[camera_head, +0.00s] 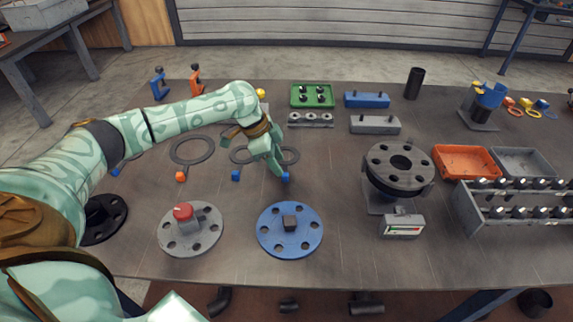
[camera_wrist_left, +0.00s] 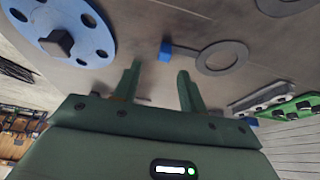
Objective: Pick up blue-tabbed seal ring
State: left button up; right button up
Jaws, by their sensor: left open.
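My right gripper is not in view.
A ring with an orange tab (camera_head: 180,176) lies further left. A blue flange (camera_head: 290,246) and a grey flange (camera_head: 177,246) lie nearer me. A dark flange on a stand (camera_head: 400,190) rises at right. A green tray (camera_head: 312,104) sits behind the rings.

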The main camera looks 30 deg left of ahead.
aim_at(285, 174)
pick_arm(q)
jog(key=x, duration=0.1)
jog(key=b+x, duration=0.1)
jog(key=x, duration=0.1)
jog(key=b+x, duration=0.1)
jog(key=x, duration=0.1)
jog(key=shift+w+a+f, duration=0.2)
jog(key=shift+w+f, duration=0.05)
jog(key=shift+f, duration=0.05)
jog(key=shift+r, duration=0.15)
grip_shut()
jog(key=r+p, duration=0.1)
jog(key=r, duration=0.1)
jog(key=r+p, duration=0.1)
jog(key=r, duration=0.1)
jog(key=shift+s+d+r, duration=0.2)
jog(key=shift+d+r, duration=0.05)
jog(key=s+d+r+p, duration=0.6)
jog(key=s+d+r, duration=0.2)
jog(key=s+d, duration=0.1)
jog(key=shift+d+r, duration=0.25)
jog(key=shift+d, duration=0.2)
